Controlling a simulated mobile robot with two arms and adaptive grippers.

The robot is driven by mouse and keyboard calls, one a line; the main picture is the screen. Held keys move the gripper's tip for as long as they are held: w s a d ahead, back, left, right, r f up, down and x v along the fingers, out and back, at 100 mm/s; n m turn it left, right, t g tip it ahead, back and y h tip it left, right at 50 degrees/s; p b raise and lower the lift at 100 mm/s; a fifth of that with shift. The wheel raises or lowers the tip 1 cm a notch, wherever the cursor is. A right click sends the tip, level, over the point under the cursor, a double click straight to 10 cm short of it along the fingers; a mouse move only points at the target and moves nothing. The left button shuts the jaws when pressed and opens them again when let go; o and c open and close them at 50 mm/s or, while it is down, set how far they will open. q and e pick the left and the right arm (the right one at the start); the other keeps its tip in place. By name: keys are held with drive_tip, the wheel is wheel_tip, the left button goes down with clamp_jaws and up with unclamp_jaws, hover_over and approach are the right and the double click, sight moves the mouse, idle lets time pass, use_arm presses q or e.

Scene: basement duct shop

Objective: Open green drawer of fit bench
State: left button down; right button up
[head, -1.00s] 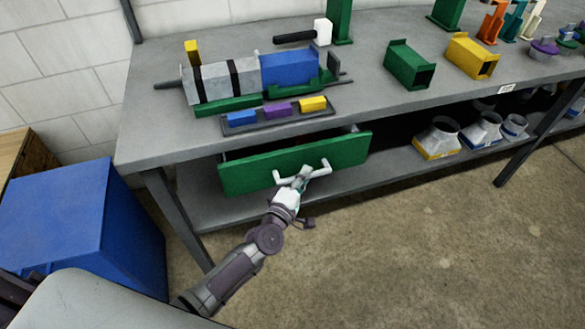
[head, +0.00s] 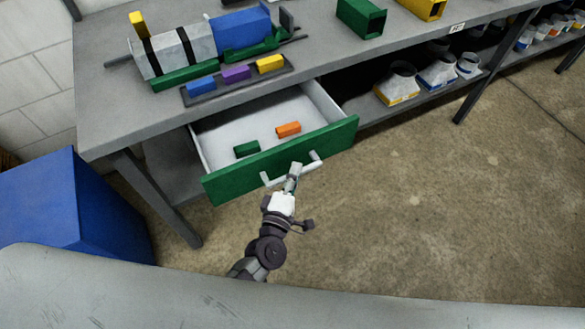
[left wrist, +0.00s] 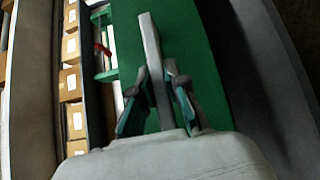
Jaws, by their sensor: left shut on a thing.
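The green drawer (head: 240,172) of the grey fit bench (head: 110,108) stands pulled out, its pale inside showing. A green block (head: 247,149) and an orange block (head: 288,129) lie in it. My left gripper (head: 293,180) is at the drawer's white bar handle (head: 312,158), shut on it. In the left wrist view, the fingers of my left gripper (left wrist: 158,95) stand on both sides of the handle bar (left wrist: 151,45), with the green drawer front behind. My right gripper is not in view.
A blue bin (head: 70,210) stands left of the bench. A tray (head: 285,72) with blue, purple and yellow blocks lies on the bench top above the drawer. Duct fittings (head: 398,85) sit on the lower shelf to the right. The floor (head: 430,210) right of the drawer is clear.

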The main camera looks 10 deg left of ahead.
use_arm(q)
drive_tip(key=c, duration=1.2)
unclamp_jaws()
drive_tip(key=shift+o, duration=0.2)
drive_tip(key=shift+s, duration=0.1)
drive_tip(key=s+a, duration=0.2)
drive_tip(key=s, duration=0.9)
drive_tip(key=shift+s+a, duration=0.2)
drive_tip(key=shift+s, duration=0.15)
